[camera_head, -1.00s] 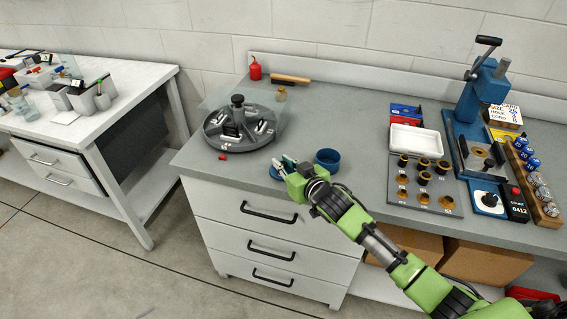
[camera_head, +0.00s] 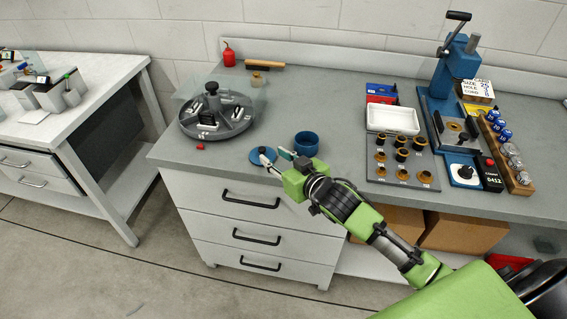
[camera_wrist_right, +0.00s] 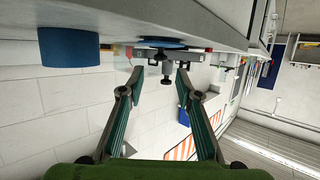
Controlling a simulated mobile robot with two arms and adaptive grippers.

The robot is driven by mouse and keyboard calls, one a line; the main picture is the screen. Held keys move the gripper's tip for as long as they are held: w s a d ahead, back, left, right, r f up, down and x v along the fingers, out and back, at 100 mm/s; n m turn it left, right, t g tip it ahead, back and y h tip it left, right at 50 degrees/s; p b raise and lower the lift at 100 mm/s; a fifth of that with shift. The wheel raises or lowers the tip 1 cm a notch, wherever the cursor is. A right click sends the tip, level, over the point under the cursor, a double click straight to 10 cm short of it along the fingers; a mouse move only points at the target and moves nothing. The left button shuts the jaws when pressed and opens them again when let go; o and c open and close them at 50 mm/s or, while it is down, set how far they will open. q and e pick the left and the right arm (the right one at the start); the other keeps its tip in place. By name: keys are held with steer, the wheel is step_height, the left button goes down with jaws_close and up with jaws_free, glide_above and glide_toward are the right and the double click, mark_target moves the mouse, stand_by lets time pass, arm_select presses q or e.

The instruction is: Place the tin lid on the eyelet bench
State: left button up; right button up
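The tin lid is a flat blue disc (camera_head: 257,158) lying on the front left part of the grey eyelet bench (camera_head: 345,98). It also shows edge-on in the right wrist view (camera_wrist_right: 163,43). The open blue tin (camera_head: 306,145) stands to its right, and in the wrist view it is at the upper left (camera_wrist_right: 68,47). My right gripper (camera_head: 274,154) is at the bench's front edge, close to the lid. Its two fingers are apart with nothing held between them, as the wrist view shows (camera_wrist_right: 157,82). My left gripper is out of view.
A grey round divided tray (camera_head: 238,128) stands behind the lid, with a small red piece (camera_head: 200,147) near it. To the right are a white tray (camera_head: 392,120), brass parts on a plate, and a blue press (camera_head: 457,68). Drawers lie below the front edge.

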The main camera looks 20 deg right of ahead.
steer(key=shift+v, duration=2.15)
